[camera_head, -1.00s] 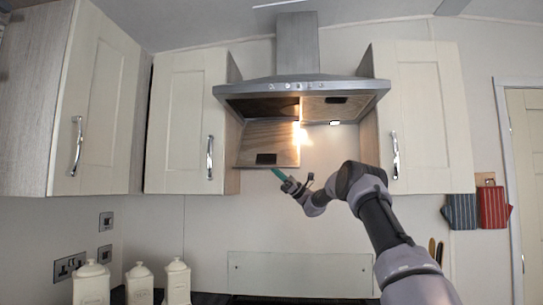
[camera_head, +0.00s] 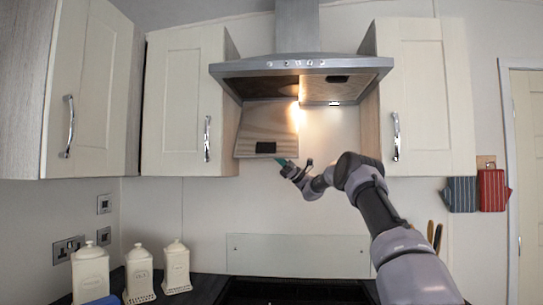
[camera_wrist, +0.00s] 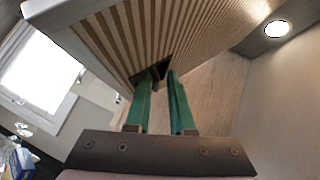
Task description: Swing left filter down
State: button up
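The left filter (camera_head: 267,127) is a striped metal panel hanging down at a slant from the left underside of the range hood (camera_head: 300,68). Its dark handle recess (camera_head: 265,147) is near its lower edge. My gripper (camera_head: 281,161) is at the filter's lower right edge. In the wrist view the filter (camera_wrist: 185,30) fills the top, with the dark recess (camera_wrist: 150,72) at the tips of my green fingers (camera_wrist: 158,78). The fingers stand apart with a visible gap. Whether the tips touch the filter is unclear.
The right filter (camera_head: 325,88) lies flat in the hood beside a lit lamp. Cream wall cupboards (camera_head: 183,100) flank the hood on the left and right (camera_head: 424,100). Three cream jars (camera_head: 138,273) stand on the counter at the lower left. The wall below the hood is clear.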

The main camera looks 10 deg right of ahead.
jog(key=shift+w+f, duration=0.1)
jog(key=shift+f, duration=0.1)
jog(key=shift+t, duration=0.3)
jog(key=shift+d+f, duration=0.25)
jog(key=shift+f, duration=0.05)
jog(key=v, duration=1)
